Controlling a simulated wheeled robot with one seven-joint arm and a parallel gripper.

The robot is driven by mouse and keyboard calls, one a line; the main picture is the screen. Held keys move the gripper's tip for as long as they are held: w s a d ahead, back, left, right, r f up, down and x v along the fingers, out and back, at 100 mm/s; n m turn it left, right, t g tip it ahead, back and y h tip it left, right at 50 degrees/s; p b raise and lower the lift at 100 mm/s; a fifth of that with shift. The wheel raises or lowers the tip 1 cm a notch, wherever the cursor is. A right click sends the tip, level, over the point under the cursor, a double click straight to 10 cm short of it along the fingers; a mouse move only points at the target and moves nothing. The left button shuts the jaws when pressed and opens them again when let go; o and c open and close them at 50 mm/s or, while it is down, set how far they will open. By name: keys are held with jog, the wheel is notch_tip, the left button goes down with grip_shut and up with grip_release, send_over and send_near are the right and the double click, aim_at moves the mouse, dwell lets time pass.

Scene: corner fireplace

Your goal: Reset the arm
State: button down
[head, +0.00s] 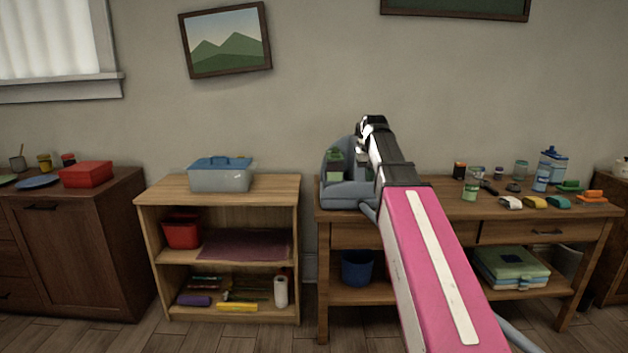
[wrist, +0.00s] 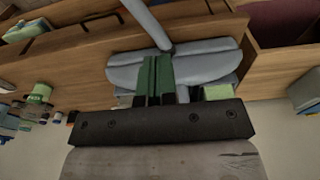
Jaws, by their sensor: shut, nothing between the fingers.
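My arm, with a pink and white link, reaches forward in the head view. My gripper (head: 368,128) is at its far end, in front of the wall and above the right-hand desk (head: 425,207). It is shut and holds nothing. A blue-grey holder (head: 350,195) with green items inside stands on the desk's left end, just left of and partly behind my arm. It also shows in the wrist view (wrist: 210,66), beyond the gripper.
Jars, bottles and small coloured items (head: 535,203) stand on the desk's right side. A low wooden shelf (head: 255,187) carries a grey bin with a blue lid (head: 220,179). A dark cabinet (head: 90,230) holds a red box (head: 86,174). Free room shows above the furniture.

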jog(key=s+f, duration=0.7)
jog(key=f, duration=0.6)
jog(key=s+f, duration=0.7)
jog(key=f, duration=0.6)
jog(key=s+f+g, duration=0.1)
jog(key=s+f, duration=0.6)
jog(key=f, duration=0.5)
jog(key=shift+f, duration=0.4)
